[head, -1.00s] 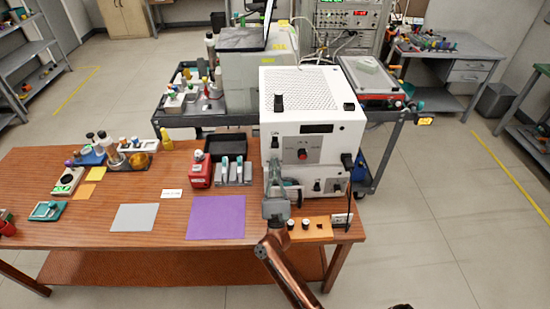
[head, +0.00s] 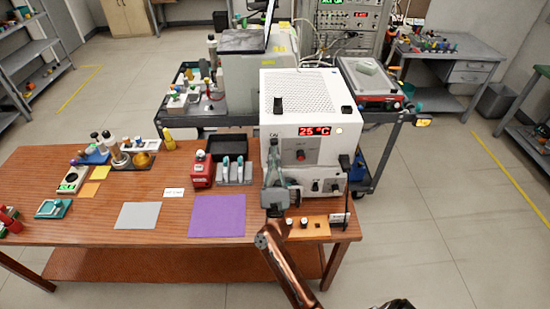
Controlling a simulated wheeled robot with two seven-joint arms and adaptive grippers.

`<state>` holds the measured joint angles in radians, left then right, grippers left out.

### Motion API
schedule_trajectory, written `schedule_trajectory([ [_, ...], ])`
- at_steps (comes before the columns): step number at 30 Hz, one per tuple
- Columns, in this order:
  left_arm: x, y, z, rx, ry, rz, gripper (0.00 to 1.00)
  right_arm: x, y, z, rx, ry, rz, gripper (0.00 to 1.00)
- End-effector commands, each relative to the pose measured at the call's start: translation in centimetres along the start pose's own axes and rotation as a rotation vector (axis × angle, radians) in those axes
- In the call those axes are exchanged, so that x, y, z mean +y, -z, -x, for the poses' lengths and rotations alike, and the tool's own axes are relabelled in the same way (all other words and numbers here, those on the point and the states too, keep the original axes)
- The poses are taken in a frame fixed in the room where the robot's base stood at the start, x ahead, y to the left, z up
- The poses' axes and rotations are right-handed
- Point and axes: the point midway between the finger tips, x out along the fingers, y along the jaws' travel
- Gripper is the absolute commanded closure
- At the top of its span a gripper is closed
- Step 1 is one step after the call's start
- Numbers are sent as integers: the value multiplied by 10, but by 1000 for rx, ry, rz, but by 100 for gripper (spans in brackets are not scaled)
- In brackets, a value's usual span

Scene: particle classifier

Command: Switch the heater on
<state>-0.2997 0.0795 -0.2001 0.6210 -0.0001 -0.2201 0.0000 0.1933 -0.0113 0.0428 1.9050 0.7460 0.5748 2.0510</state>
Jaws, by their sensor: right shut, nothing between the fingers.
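The heater (head: 325,133) is the white box with a perforated top at the right end of the wooden table. Its front display (head: 315,131) is lit red and reads 25 °C, and a small light glows beside it. A red knob (head: 300,155) sits below the display. My right gripper (head: 273,148) is shut and empty, pointing up at the left side of the heater's front, just below the ON label. It covers the switch area there, so I cannot see the switch or whether the fingertips touch it. My left gripper is not in view.
A purple mat (head: 217,216) and a grey mat (head: 137,216) lie on the table (head: 100,225) left of my arm. A red device (head: 202,170) and a rack of pipette-like tools (head: 234,172) stand left of the heater. An orange strip with small knobs (head: 318,228) lies in front.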

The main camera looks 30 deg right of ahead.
Motion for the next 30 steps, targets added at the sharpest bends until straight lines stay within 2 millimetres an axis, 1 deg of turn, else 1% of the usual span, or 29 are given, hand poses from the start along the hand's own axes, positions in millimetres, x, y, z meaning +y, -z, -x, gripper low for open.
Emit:
schedule_trajectory([
  [1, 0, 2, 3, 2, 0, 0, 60, 0, -4, -3, -3, 0, 0, 100],
  [11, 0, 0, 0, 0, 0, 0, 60, 0, -2, -2, -4, -1, 1, 100],
  [14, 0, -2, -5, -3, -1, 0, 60, 1, 3, 3, -4, -2, 1, 100],
  [16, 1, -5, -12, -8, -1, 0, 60, 2, 10, 9, -2, -3, 2, 100],
  [22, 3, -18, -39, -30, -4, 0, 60, 5, 36, 34, 5, -7, 1, 100],
  [25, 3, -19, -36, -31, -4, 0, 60, 4, 32, 55, 6, -7, 0, 100],
  [30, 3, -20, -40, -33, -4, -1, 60, 4, 30, 95, 5, -8, 0, 100],
])
